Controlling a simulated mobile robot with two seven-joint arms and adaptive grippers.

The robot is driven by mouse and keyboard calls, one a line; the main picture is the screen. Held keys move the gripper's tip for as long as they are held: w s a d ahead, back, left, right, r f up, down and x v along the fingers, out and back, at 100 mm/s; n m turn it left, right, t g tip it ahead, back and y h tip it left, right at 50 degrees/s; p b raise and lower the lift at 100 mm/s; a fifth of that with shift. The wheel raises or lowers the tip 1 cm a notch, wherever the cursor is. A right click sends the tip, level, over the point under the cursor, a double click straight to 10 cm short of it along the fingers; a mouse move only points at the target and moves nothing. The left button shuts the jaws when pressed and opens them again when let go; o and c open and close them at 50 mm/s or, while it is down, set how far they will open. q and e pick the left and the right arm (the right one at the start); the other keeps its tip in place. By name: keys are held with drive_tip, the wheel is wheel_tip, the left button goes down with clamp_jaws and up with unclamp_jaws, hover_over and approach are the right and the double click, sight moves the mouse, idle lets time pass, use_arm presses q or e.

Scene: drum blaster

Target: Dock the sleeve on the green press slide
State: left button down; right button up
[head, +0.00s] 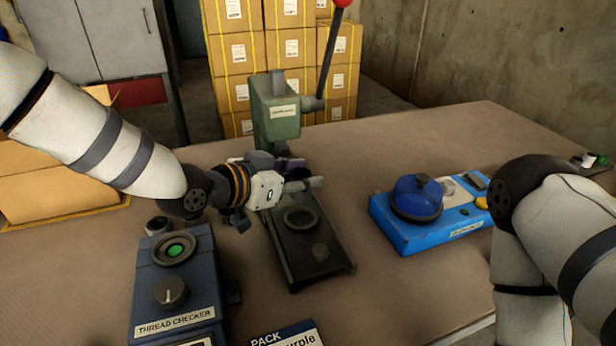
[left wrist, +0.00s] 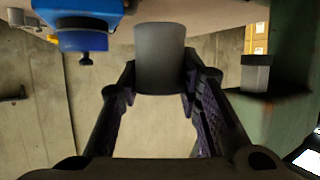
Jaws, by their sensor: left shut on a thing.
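The green press (head: 275,118) stands at the back of the table, with a lever and red knob. Its dark slide base (head: 321,262) reaches forward and bears a round ring seat (head: 299,219). My left gripper (head: 296,182) is above the slide, in front of the press. It is shut on the sleeve, a grey cylinder (left wrist: 160,58) between the fingertips in the left wrist view. In the head view the sleeve (head: 309,183) is small and partly covered. The sleeve appears apart from the seat. My right arm shows at right; its gripper is out of view.
A blue thread checker (head: 172,290) stands left of the slide. A blue device with a domed lid (head: 415,196) stands to the right. A PACK sign (head: 285,336) is at the front edge. Table is clear between slide and blue device.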

sight(293, 197)
use_arm(q)
wheel_tip(293, 197, down, 4)
drive_tip(key=shift+s+a+f+b, duration=0.1)
drive_tip(key=shift+a+f+b, duration=0.05)
drive_tip(key=shift+b, duration=0.35)
drive_tip(key=shift+f, duration=0.6)
use_arm(e)
drive_tip(key=shift+s+a+f+g, duration=0.1)
drive_tip(key=shift+s+f+g, duration=0.4)
drive_tip(key=shift+s+f, duration=0.6)
use_arm(q)
drive_tip(key=shift+r, duration=0.1)
use_arm(e)
drive_tip(key=shift+w+r, duration=0.15)
drive_tip(key=shift+r, duration=0.1)
use_arm(q)
drive_tip(key=shift+f, duration=0.7)
use_arm(e)
drive_tip(key=shift+s+f, duration=0.2)
use_arm(q)
drive_tip(key=c, duration=1.4)
unclamp_jaws()
drive_tip(key=shift+c, duration=0.2)
